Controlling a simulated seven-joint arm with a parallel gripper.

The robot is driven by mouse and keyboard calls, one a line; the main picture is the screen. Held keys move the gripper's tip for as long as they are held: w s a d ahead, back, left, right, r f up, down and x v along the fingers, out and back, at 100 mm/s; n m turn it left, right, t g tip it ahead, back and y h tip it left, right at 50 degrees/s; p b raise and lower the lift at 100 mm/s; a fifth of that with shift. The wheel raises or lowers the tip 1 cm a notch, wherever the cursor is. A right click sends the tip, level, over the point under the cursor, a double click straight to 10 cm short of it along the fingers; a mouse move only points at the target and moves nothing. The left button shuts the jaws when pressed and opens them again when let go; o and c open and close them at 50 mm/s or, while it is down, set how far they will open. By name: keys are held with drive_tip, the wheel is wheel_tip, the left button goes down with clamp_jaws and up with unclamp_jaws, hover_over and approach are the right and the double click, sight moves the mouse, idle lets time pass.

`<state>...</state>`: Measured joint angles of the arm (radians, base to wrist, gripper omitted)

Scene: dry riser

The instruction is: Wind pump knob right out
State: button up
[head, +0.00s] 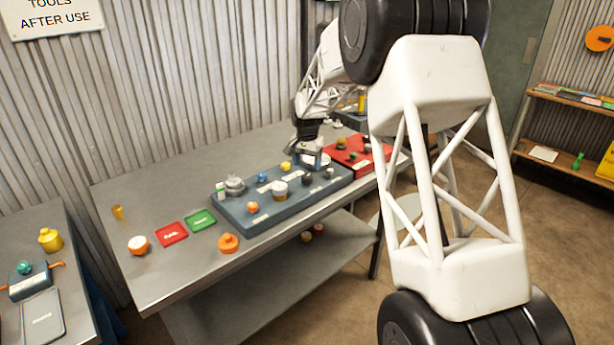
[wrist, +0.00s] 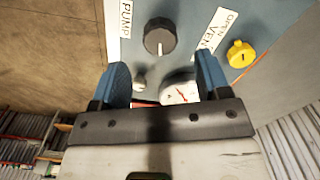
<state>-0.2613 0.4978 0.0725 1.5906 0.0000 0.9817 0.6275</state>
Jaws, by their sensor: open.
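The pump knob (wrist: 160,38) is a round black knob with a pale line across its face, on the blue-grey panel (wrist: 190,14) beside a white PUMP label (wrist: 126,18). In the wrist view it lies beyond the tips of my gripper (wrist: 163,72), roughly between the two blue fingers. The fingers are apart, nothing is between them, and they do not touch the knob. In the head view my gripper (head: 309,152) is over the right part of the panel (head: 228,210); I cannot tell which small dark knob there is the pump knob.
A white dial gauge (wrist: 180,92) and a small metal fitting (wrist: 140,85) sit near the fingers. A yellow knob (wrist: 240,53) stands by the vent label (wrist: 215,32). A red tray (head: 375,163) adjoins the panel.

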sight(307, 176)
drive_tip(key=shift+f, duration=2.7)
drive_tip(key=c, duration=0.9)
drive_tip(key=shift+c, duration=0.2)
drive_tip(key=shift+n, duration=0.5)
drive_tip(key=n, duration=0.9)
drive_tip(key=shift+n, duration=0.4)
drive_tip(key=n, duration=0.4)
